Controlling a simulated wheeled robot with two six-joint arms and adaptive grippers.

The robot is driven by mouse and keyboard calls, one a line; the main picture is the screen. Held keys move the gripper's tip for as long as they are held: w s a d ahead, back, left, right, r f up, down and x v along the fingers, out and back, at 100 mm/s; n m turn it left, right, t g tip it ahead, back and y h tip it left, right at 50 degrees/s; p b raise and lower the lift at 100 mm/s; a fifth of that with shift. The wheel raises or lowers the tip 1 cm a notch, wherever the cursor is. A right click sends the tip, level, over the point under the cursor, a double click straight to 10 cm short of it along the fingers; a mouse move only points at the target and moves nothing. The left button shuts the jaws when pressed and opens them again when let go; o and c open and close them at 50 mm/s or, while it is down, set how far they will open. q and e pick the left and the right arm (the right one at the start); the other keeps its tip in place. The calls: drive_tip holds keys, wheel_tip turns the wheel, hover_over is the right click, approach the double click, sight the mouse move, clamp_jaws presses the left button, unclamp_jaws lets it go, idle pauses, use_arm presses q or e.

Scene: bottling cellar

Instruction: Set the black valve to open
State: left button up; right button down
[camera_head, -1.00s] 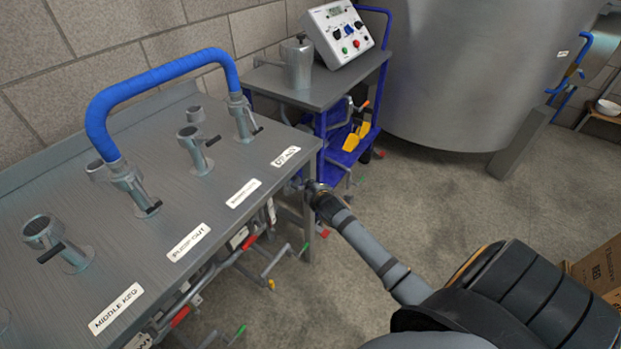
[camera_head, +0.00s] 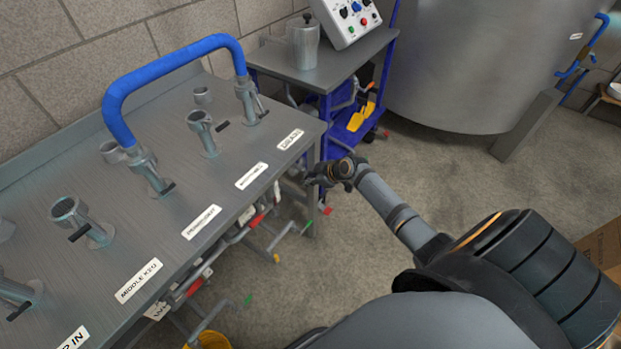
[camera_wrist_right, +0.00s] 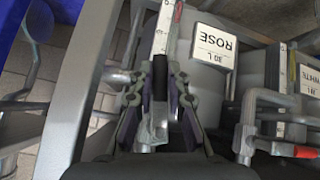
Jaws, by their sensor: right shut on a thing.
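In the right wrist view, a black valve handle (camera_wrist_right: 160,78) sits upright between the fingers of my right gripper (camera_wrist_right: 160,95). The fingers are shut on it. A grey metal pipe piece shows just below it, between the fingers. In the head view my right gripper (camera_head: 322,173) is low beside the right front corner of the steel table, and the black valve is hidden there. Which way the valve is set cannot be told. My left gripper is not in view.
The steel table (camera_head: 170,125) carries pipe stubs and a blue hose (camera_head: 165,65). Red-handled valves (camera_wrist_right: 303,152) and pipes hang below its front edge.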

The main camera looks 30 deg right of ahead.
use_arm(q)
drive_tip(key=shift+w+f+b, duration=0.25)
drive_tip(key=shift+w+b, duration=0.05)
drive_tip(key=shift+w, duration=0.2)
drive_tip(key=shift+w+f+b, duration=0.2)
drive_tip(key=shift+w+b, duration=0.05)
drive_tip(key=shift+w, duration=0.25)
use_arm(e)
drive_tip(key=shift+s+a+f+m+g+y, duration=0.25)
drive_tip(key=shift+a+m+g+y, duration=0.2)
drive_tip(key=shift+y, duration=0.45)
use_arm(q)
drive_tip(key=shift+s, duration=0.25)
use_arm(e)
drive_tip(key=c, duration=1.3)
unclamp_jaws()
drive_tip(key=shift+v, duration=6.05)
